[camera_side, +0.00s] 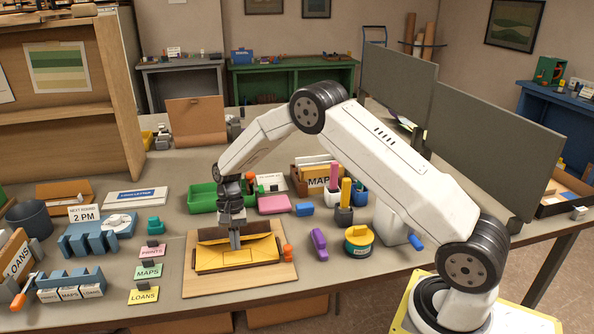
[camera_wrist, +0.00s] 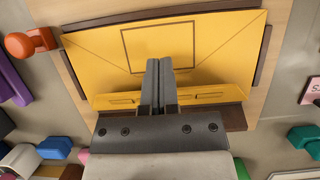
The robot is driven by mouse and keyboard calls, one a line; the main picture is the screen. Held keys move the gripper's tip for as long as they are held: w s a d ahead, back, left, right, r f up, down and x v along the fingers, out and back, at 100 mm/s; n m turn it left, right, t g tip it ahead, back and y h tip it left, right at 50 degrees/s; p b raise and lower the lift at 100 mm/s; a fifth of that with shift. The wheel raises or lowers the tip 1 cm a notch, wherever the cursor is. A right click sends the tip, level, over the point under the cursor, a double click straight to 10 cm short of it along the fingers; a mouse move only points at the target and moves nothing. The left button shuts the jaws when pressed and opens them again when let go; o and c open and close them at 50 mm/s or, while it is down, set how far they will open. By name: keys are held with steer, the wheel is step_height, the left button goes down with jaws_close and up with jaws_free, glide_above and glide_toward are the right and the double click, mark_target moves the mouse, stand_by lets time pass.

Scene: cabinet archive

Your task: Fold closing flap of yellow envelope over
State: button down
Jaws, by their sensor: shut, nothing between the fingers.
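The yellow envelope (camera_side: 262,251) lies on a wooden board (camera_side: 192,284) at the front of the table. In the wrist view its yellow face (camera_wrist: 215,40) shows diagonal creases and a dark rectangle outline. A narrow yellow strip (camera_wrist: 112,100) with slots runs along the edge nearest my wrist, apparently the closing flap; its exact angle is unclear. My gripper (camera_side: 235,246) points down over the envelope's middle, fingers together and empty. In the wrist view the shut fingers (camera_wrist: 158,66) overlap the strip and the outlined rectangle. I cannot tell whether they touch the paper.
An orange knob (camera_side: 288,251) stands at the board's right edge. Card stands (camera_side: 148,271) are to the left.

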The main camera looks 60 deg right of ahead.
step_height(320, 180, up, 6)
steer(key=shift+r, duration=0.25)
stand_by(0.4)
steer(key=shift+r, duration=0.1)
steer(key=v, duration=0.7)
steer(key=shift+r, duration=0.3)
steer(key=s+a+f+n+t+h, duration=0.1)
steer(key=s+a+n+t, duration=0.1)
steer(key=s, duration=0.9)
steer(key=s+a+f+n+t+h, duration=0.2)
steer(key=s+n, duration=0.5)
steer(key=s, duration=0.5)
steer(key=shift+s+a+f+t, duration=0.15)
steer(key=shift+f+t, duration=0.2)
steer(key=shift+t, duration=0.55)
